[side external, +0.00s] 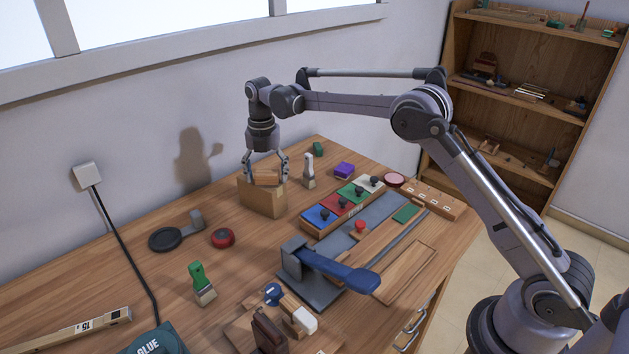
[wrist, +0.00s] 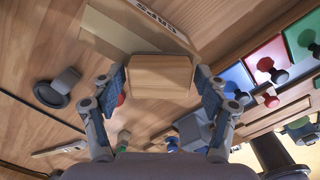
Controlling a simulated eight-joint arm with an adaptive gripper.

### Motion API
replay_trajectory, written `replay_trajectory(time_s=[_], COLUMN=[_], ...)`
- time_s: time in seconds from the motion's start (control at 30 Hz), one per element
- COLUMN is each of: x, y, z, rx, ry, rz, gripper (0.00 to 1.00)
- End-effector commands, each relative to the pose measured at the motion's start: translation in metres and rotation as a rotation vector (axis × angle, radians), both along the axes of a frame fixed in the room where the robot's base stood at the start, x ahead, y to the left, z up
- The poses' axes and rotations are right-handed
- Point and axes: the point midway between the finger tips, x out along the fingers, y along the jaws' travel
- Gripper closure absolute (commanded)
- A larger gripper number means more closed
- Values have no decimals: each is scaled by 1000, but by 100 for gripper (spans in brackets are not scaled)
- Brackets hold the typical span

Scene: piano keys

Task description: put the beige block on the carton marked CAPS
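The beige block (side external: 266,177) is a small wood-coloured block at the top of the carton (side external: 262,200). It looks level and appears to rest on the carton, though a small gap cannot be ruled out. In the wrist view the block (wrist: 161,75) lies between my fingers, and the carton (wrist: 180,28) shows behind it with the letters CAPS. My gripper (side external: 266,168) points down over the carton with its fingers spread on either side of the block. In the wrist view my gripper (wrist: 160,92) shows narrow gaps between the finger pads and the block.
A brush (side external: 309,171) stands close to the right of the carton. A rack of coloured knobbed blocks (side external: 342,205) lies further right. A red round tin (side external: 223,238) and a dark round object with a grey handle (side external: 167,238) lie in front. Bare tabletop surrounds the tin.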

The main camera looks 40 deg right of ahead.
Motion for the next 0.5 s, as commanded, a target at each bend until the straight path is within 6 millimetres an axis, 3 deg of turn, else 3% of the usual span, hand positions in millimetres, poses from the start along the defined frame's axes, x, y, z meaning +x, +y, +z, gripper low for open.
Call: replay_trajectory(time_s=[0.33,0.5], x=[0,0], y=[0,0], z=[2,18], rx=[0,0], ry=[0,0], rz=[0,0], gripper=[20,20])
